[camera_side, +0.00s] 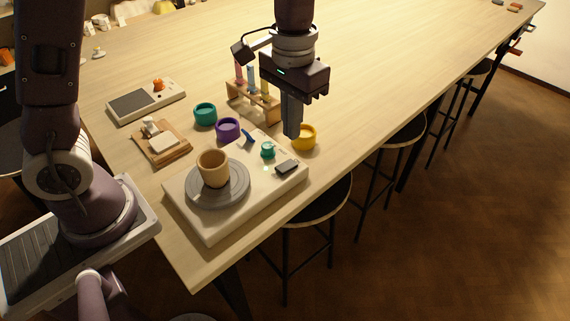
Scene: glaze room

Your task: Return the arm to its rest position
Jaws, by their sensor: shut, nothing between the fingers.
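My gripper (291,132) hangs from the arm at the upper middle of the side view, pointing down. Its fingers are together with nothing between them. The fingertips are in line with the space between a yellow pot and a white board; how high they are above the table is hard to tell. My gripper hides part of the test-tube rack and some of the table behind it.
A tan cup (213,167) stands on a grey turntable (238,190) on the white board (217,232). Teal (205,114), purple (228,129) and yellow (305,138) pots stand nearby. A wooden rack (241,98) holds tubes.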

